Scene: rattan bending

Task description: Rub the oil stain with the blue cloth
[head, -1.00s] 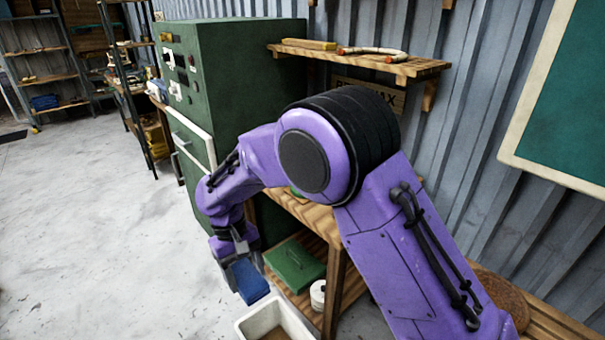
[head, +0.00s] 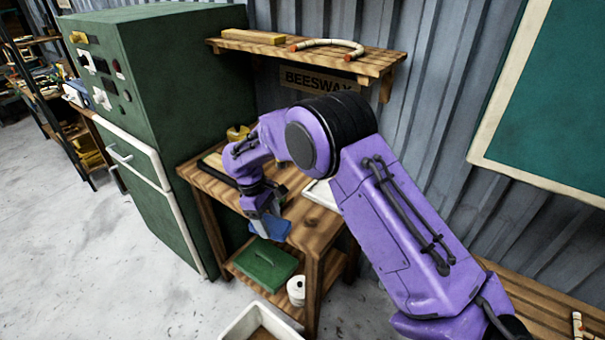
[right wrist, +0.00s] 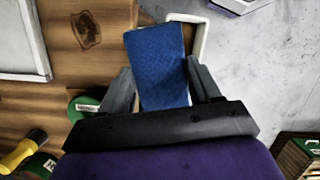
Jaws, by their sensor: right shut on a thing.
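My right gripper (head: 264,211) is shut on the blue cloth (right wrist: 158,66), a folded rectangular pad. In the head view the blue cloth (head: 270,227) hangs from the jaws at the front edge of the wooden workbench (head: 213,183). In the right wrist view a dark brown oil stain (right wrist: 86,29) marks the bench wood, to the left of the cloth and apart from it. In the head view I cannot make out the stain; my arm covers part of the bench top. My left gripper is not in view.
A white-framed tray (right wrist: 22,40) lies on the bench beside the stain. On the lower shelf are a green lidded box (head: 266,267) and a white roll (head: 296,290). A white bin (head: 240,325) stands on the floor in front. A green cabinet (head: 190,80) stands left of the bench.

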